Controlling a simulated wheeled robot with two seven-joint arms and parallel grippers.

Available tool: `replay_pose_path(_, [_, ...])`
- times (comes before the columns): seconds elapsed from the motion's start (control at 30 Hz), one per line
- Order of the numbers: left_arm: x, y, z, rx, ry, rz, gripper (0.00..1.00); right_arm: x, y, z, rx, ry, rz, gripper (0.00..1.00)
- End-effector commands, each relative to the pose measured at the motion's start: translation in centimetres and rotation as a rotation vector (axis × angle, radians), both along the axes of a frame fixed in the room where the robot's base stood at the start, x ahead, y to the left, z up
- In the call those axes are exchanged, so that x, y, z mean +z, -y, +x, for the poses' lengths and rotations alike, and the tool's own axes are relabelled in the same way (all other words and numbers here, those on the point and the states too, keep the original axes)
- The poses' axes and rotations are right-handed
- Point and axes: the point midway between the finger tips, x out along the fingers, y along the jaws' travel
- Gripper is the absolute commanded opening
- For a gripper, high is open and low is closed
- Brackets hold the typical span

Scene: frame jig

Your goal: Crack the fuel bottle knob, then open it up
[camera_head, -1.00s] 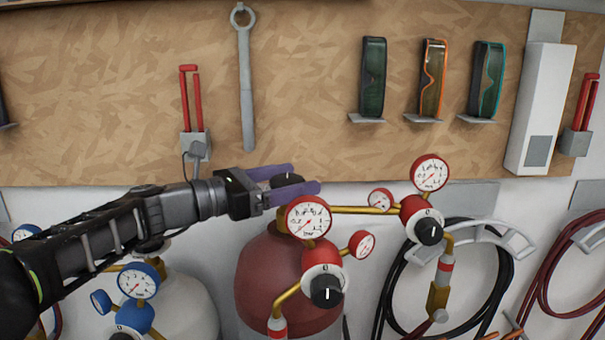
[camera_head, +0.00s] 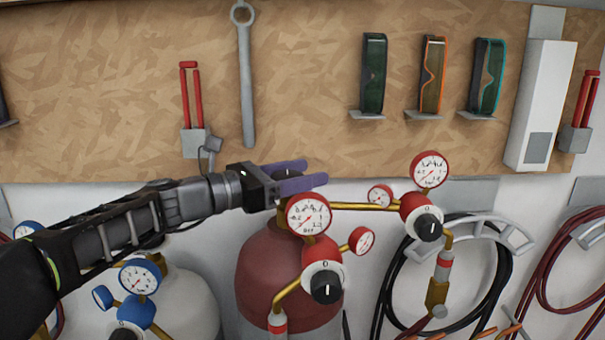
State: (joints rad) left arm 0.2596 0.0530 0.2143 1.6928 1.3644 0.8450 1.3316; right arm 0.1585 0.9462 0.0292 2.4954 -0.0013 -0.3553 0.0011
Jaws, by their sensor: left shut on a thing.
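The fuel bottle is the red cylinder (camera_head: 268,268) at the lower middle, with a red regulator and gauges on top. My left gripper (camera_head: 305,178) reaches in from the left, just above the bottle's top. Its purple fingers are shut around the dark knob (camera_head: 285,173) on top of the bottle, which is partly hidden between them. The regulator's pressure gauge (camera_head: 308,214) stands just below the fingertips, and its black adjusting knob (camera_head: 327,287) is lower down. My right gripper is not in view.
A white cylinder (camera_head: 185,300) with a blue regulator (camera_head: 138,300) stands to the left, under my arm. A second red regulator (camera_head: 421,215) and a black coiled hose (camera_head: 390,300) are at right. A wrench (camera_head: 246,85) and goggles (camera_head: 373,75) hang on the board behind.

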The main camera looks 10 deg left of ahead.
Motion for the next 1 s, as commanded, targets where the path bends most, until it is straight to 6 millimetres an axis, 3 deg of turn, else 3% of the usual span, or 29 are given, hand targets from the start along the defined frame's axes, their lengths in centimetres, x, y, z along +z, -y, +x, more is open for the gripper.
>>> replay_pose_path(0.27, [0.0,0.0,0.0,0.000,0.000,0.000,0.15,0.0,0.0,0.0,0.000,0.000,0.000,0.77])
replay_pose_path(0.47, [-0.2,0.0,0.1,0.037,0.003,0.001,0.15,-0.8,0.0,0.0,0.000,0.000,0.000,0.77])
replay_pose_path(0.8, [-0.4,-0.6,0.5,0.316,0.005,0.002,0.15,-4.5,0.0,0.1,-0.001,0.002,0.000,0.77])
replay_pose_path(1.0, [0.0,-0.9,0.7,0.393,0.001,0.000,0.15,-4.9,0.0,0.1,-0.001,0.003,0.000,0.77])
